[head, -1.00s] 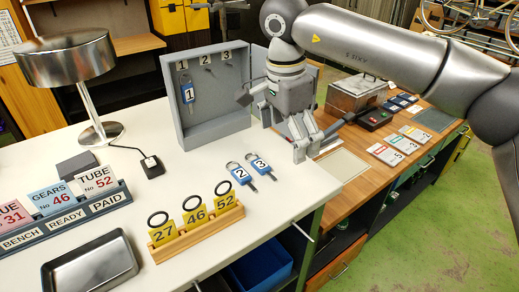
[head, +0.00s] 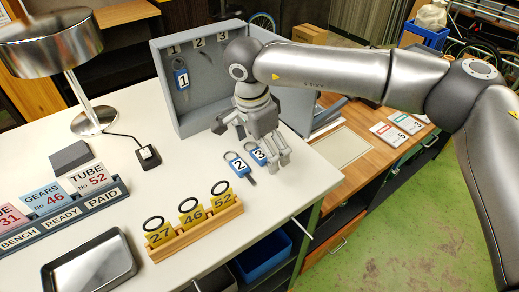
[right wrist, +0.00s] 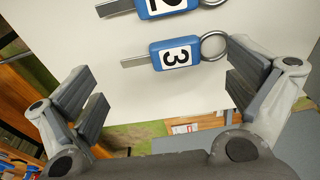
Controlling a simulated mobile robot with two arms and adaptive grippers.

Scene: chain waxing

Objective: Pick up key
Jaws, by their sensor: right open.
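Two keys with blue tags lie on the white bench top. The key tagged 2 (head: 240,166) is at the left, and the key tagged 3 (head: 257,154) is just right of it, partly hidden by my gripper in the head view. A third key, tagged 1 (head: 182,79), hangs on a hook in the grey cabinet (head: 206,118). My right gripper (head: 279,160) is open and empty, just above and beside key 3. In the right wrist view key 3 (right wrist: 175,53) lies between the spread fingers, with key 2 (right wrist: 160,6) at the top edge. My left gripper is not in view.
A wooden rack (head: 196,232) with yellow number tags stands in front of the keys. A metal tray (head: 92,265), a card holder (head: 62,222) and a lamp (head: 97,118) are at the left. The bench edge is close on the right.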

